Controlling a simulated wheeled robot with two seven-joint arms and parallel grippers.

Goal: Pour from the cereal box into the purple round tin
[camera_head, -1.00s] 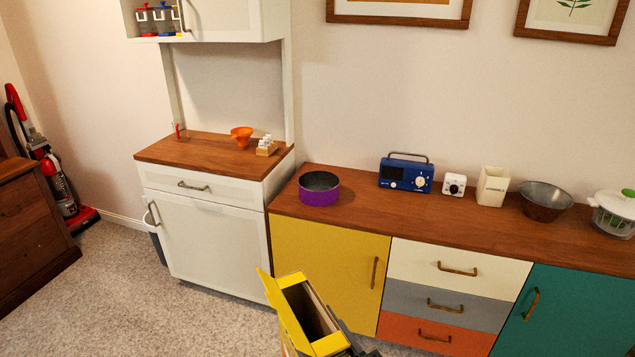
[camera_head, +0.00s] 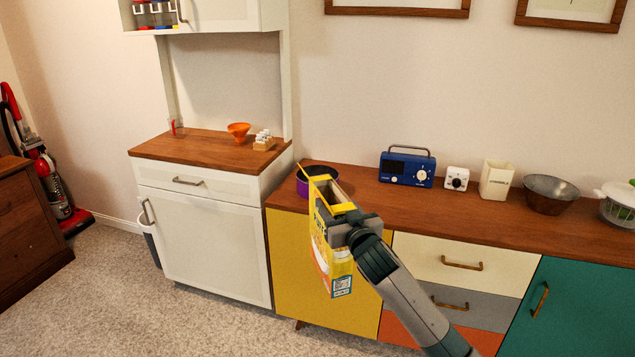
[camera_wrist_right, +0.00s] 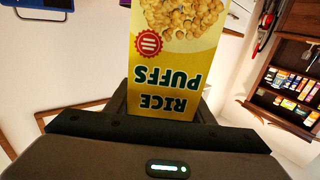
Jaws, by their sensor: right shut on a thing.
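The yellow cereal box (camera_head: 325,240) is held upright with its top flaps open, in front of the sideboard's yellow door. My right gripper (camera_head: 349,226) is shut on the upper part of the box, from its right side. In the right wrist view the box (camera_wrist_right: 178,70) shows its "RICE PUFFS" front upside down between the fingers (camera_wrist_right: 165,105). The purple round tin (camera_head: 303,186) stands on the left end of the sideboard top, just behind the box. The box hides much of the tin. My left gripper is not in view.
On the wooden sideboard top (camera_head: 440,208) stand a blue radio (camera_head: 407,169), a white timer (camera_head: 457,179), a cream canister (camera_head: 496,180) and a metal bowl (camera_head: 549,194). A white hutch (camera_head: 205,230) with an orange funnel (camera_head: 239,131) stands to the left.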

